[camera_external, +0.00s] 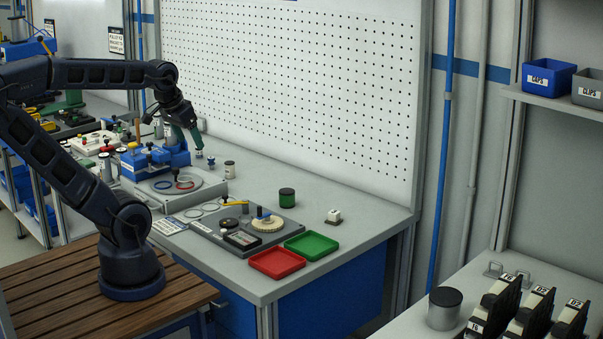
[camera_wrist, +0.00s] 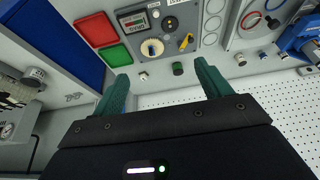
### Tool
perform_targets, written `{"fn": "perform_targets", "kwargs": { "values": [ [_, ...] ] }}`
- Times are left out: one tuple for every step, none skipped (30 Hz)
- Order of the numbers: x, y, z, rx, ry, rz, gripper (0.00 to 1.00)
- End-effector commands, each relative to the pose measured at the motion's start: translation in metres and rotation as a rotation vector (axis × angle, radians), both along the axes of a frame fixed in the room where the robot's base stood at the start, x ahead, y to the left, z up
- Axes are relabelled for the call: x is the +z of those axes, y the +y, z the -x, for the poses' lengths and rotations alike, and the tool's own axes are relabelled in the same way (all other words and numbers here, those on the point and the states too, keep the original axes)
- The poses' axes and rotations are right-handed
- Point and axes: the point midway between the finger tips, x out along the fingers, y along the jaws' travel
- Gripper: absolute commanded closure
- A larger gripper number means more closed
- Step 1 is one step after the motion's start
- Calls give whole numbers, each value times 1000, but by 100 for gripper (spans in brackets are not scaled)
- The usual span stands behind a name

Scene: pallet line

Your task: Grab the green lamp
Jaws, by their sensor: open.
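The green lamp looks to be the short green cylinder with a black top (camera_external: 287,198) standing upright on the grey bench, near the pegboard. It shows small in the wrist view (camera_wrist: 178,69), between my fingers in the picture but well beyond them. My gripper (camera_external: 197,141) is raised above the back left of the bench, to the left of the lamp and apart from it. Its two green fingers (camera_wrist: 163,82) are spread in the wrist view with nothing between them.
A small white block (camera_external: 334,217) stands to the right of the lamp. A red tray (camera_external: 277,263) and a green tray (camera_external: 312,245) lie at the front edge. A grey panel with a pale gear (camera_external: 267,223) is in front of the lamp. The pegboard (camera_external: 300,90) rises behind.

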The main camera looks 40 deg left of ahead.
Motion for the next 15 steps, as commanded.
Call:
{"fn": "perform_targets", "kwargs": {
  "values": [
    [0, 0, 0, 0, 0, 0, 25],
    [0, 0, 0, 0, 0, 0, 25],
    [0, 0, 0, 0, 0, 0, 25],
    [0, 0, 0, 0, 0, 0, 25],
    [0, 0, 0, 0, 0, 0, 25],
    [0, 0, 0, 0, 0, 0, 25],
    [0, 0, 0, 0, 0, 0, 25],
    [0, 0, 0, 1, 0, 0, 25],
    [0, 0, -1, 3, 1, 1, 25],
    [1, 0, -3, 6, 3, 3, 25],
    [1, 0, -5, 10, 5, 4, 25],
    [2, 0, -9, 18, 9, 9, 25],
    [3, 1, -13, 26, 14, 12, 25],
    [3, 1, -18, 36, 19, 17, 25],
    [4, 1, -25, 52, 27, 24, 25]
  ]
}}
